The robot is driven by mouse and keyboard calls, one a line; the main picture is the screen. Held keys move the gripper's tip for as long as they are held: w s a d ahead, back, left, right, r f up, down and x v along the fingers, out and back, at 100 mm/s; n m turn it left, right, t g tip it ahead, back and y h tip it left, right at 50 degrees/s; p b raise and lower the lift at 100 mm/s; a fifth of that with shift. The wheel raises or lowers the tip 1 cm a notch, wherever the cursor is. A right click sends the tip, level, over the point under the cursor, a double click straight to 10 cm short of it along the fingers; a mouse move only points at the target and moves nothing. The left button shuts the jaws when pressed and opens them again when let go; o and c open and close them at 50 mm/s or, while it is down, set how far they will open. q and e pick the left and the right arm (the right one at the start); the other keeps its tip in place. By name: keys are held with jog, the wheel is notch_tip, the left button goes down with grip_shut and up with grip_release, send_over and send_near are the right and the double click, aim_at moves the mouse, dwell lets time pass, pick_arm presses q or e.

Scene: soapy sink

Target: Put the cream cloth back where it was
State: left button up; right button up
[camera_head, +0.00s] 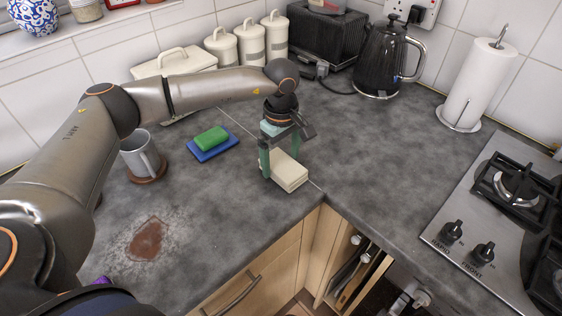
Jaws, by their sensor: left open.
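The cream cloth (290,177) looks like a thick folded block and lies on the grey worktop near its inner corner edge. My left gripper (281,163) points down over the cloth's back part. Its jaws are open, with one green finger at the cloth's left side and the other towards its back right. The gripper hides part of the cloth, and I cannot tell whether the fingers touch it. My right gripper is not in view.
A green sponge (211,138) lies on a blue cloth (225,151). A grey mug (138,154) stands on a brown coaster (150,178). A brown spill (147,238) marks the front left. Kettle (385,62), paper roll (478,85) and hob (480,215) stand right; worktop between is clear.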

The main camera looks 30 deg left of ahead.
aim_at(281, 163)
pick_arm(q)
notch_tip(281, 163, up, 10)
jog(key=b, duration=0.1)
jog(key=shift+r, duration=0.25)
